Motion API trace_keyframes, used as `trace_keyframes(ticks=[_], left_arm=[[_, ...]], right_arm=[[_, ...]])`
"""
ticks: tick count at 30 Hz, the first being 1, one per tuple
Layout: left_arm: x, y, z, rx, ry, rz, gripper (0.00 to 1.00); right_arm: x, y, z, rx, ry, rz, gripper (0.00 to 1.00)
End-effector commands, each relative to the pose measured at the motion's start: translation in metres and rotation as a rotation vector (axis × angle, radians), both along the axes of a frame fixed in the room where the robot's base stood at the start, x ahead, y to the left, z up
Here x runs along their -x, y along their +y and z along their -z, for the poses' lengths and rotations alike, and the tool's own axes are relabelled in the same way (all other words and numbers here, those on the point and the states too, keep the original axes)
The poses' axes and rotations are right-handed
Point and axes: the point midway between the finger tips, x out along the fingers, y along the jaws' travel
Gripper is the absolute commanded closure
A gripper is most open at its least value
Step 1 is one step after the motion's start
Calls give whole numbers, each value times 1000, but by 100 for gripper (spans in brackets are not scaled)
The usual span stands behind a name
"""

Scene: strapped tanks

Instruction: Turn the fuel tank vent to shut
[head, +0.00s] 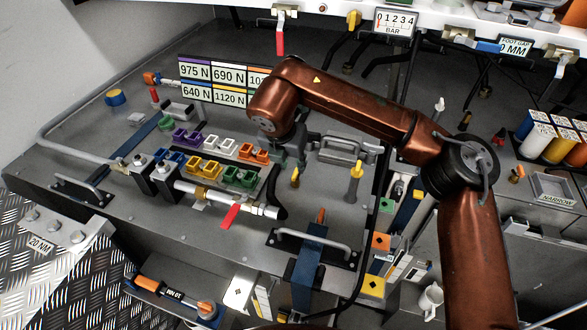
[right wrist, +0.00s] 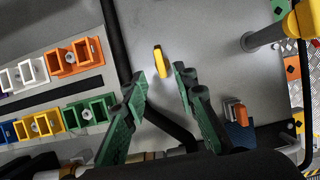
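A small yellow handle (head: 295,176) stands on the grey panel (head: 330,205) below my right gripper (head: 288,156) in the head view. No label shows whether it is the fuel tank vent. In the right wrist view, the yellow handle (right wrist: 161,61) appears narrow and lies just beyond the tips of my right gripper (right wrist: 160,72), between the two green fingers. The fingers are open, with nothing held, and I see no contact. A second yellow knob on a post (head: 356,170) stands to the right; it also shows in the right wrist view (right wrist: 300,22). My left gripper is not in view.
Coloured clips (head: 240,176) stand in rows left of the gripper. A pipe with a red lever (head: 230,216) runs in front. A black hose (head: 277,195) passes close by. A grey handle (head: 345,148) and a blue strap (head: 308,268) are also near.

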Motion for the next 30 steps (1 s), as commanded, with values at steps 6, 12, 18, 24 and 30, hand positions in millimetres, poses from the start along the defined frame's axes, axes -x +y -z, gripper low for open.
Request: trace_keyframes(ticks=[6,12,18,24,30], left_arm=[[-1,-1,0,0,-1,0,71],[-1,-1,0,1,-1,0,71],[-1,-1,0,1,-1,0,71],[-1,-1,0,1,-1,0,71],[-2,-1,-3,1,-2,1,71]], right_arm=[[16,6,-42,-1,-3,-1,74],[24,9,-61,0,-1,0,74],[26,9,-65,0,0,0,74],[25,9,-65,0,0,0,74],[26,9,-68,0,-1,0,74]])
